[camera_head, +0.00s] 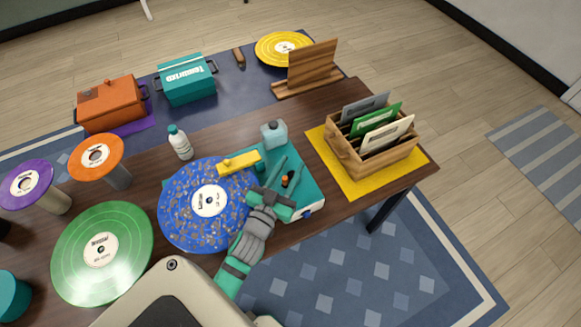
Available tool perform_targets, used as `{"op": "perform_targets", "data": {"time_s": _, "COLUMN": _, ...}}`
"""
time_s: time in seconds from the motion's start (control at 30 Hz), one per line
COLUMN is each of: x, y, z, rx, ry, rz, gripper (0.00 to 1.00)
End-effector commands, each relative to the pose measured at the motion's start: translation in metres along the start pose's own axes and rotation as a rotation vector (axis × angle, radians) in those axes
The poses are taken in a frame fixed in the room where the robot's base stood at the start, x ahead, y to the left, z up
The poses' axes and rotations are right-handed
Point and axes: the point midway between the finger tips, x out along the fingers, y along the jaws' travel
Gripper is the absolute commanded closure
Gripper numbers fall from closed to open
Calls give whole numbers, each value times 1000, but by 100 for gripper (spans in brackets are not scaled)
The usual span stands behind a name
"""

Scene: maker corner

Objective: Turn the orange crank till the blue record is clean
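The blue record (179,207) lies on the teal record-cleaning machine (312,192) and is covered in brownish specks around its white label. A yellow arm (238,162) reaches over its upper right edge. The orange crank (286,181) shows as a small orange and dark knob on the machine's right part. My gripper (290,168) is over that part, its two teal fingers spread apart with the knob between them. I cannot tell whether a finger touches the knob. The crank's lower part is hidden by my gripper.
A wooden crate of sleeves (345,154) stands on a yellow mat to the right. A bottle (180,143) and a pale blue container (273,134) stand behind the machine. A green record (75,255) is at left. Orange (80,155) and purple (14,199) records rest on stands.

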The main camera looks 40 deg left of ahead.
Motion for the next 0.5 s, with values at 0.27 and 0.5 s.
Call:
{"op": "perform_targets", "data": {"time_s": 0.27, "x": 0, "y": 1, "z": -1, "rx": -1, "ry": 2, "rz": 2, "gripper": 67}}
{"op": "perform_targets", "data": {"time_s": 0.5, "x": -22, "y": 0, "z": -1, "rx": 0, "ry": 1, "rz": -1, "gripper": 67}}
